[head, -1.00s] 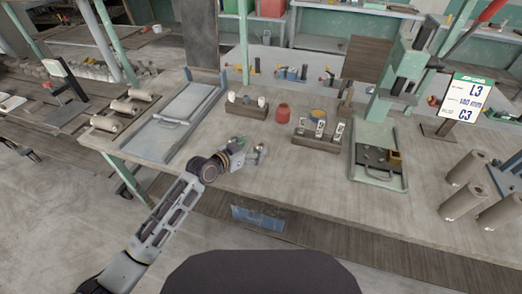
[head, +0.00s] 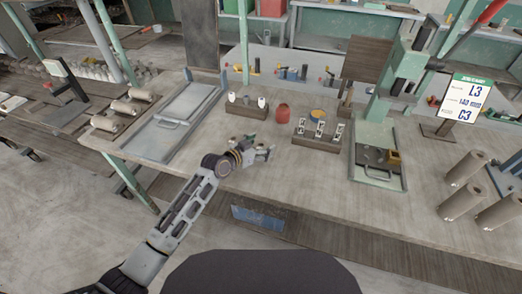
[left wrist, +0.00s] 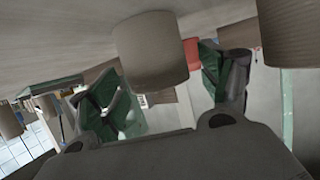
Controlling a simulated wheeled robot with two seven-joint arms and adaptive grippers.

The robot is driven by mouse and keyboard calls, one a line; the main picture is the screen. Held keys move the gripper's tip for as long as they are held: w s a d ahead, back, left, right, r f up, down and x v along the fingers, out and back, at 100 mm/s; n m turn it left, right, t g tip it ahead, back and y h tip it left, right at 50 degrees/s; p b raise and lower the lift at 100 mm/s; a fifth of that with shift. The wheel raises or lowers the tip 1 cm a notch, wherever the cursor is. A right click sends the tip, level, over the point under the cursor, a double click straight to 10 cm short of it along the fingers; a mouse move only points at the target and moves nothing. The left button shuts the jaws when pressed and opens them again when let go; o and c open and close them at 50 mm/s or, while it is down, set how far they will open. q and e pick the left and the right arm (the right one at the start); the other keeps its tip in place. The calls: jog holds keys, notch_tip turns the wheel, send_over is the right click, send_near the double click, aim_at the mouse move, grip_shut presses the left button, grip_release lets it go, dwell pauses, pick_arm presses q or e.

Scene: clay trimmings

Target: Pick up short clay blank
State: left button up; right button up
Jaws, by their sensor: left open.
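In the left wrist view, which appears upside down, a tan ribbed clay blank (left wrist: 152,50) stands close ahead, its outline between the two fingers. My left gripper (left wrist: 172,105) is open and empty, with a gap to the blank. In the head view my left gripper (head: 268,152) is above the near part of the workbench, pointing right. I cannot tell where that blank shows in the head view. Tan blanks stand at the bench's right end, one of them here (head: 467,168). My right gripper is not in view.
A wooden holder with small white pieces (head: 247,111), a red pot (head: 282,112) and a second wooden block (head: 318,140) stand behind the gripper. A green press (head: 378,140) stands to the right.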

pick_arm(q)
jog(key=shift+w+d+f, duration=0.1)
jog(key=shift+w, duration=0.1)
jog(key=shift+c, duration=1)
jog(key=c, duration=1.1)
jog(key=shift+o, duration=0.2)
jog(key=shift+r, duration=0.6)
notch_tip(320, 180, up, 9)
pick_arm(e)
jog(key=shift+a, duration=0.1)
